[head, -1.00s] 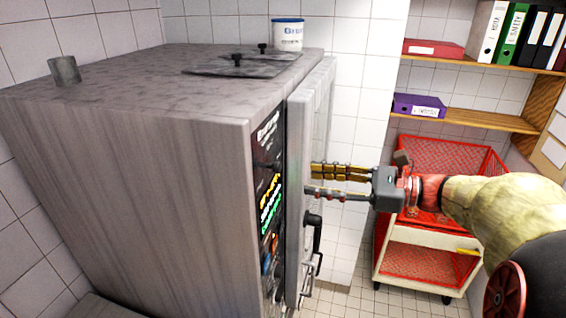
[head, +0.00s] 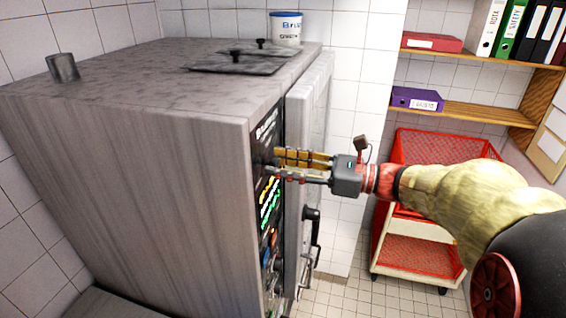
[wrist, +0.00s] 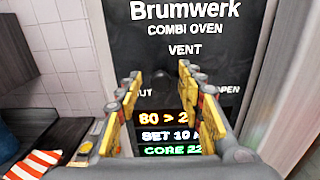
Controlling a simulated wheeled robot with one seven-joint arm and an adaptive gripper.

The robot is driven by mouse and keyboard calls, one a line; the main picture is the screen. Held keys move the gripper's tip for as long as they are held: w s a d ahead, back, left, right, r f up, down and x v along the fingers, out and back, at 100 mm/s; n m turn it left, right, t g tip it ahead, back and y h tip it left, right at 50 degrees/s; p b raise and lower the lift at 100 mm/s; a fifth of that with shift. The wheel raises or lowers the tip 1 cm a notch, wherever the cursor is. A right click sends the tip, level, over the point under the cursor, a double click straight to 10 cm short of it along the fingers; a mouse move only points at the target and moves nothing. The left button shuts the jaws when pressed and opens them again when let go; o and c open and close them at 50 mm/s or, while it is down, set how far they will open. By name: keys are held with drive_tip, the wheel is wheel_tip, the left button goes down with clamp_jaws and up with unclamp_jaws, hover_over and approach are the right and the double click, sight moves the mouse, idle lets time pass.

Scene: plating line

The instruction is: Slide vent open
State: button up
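The combi oven (head: 140,150) stands at the left in the head view, with its dark control panel (wrist: 185,20) facing my gripper. The panel reads VENT above, part of SHUT at left and part of OPEN at right in the wrist view. A dark vent knob (wrist: 160,86) shows faintly between the fingers, hard to tell from the black panel. My gripper (wrist: 160,78) is open, its fingers on either side of the knob. In the head view, the fingertips (head: 274,164) are close to the panel. I cannot tell whether they touch the knob.
The oven door (head: 307,130) and its dark handle (head: 311,228) are just right of the panel. A red trolley (head: 425,250) stands behind my arm, below shelves with binders. A striped cloth (wrist: 32,163) lies at lower left in the wrist view.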

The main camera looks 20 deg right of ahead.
drive_tip(key=c, duration=0.3)
clamp_jaws()
idle(0.6)
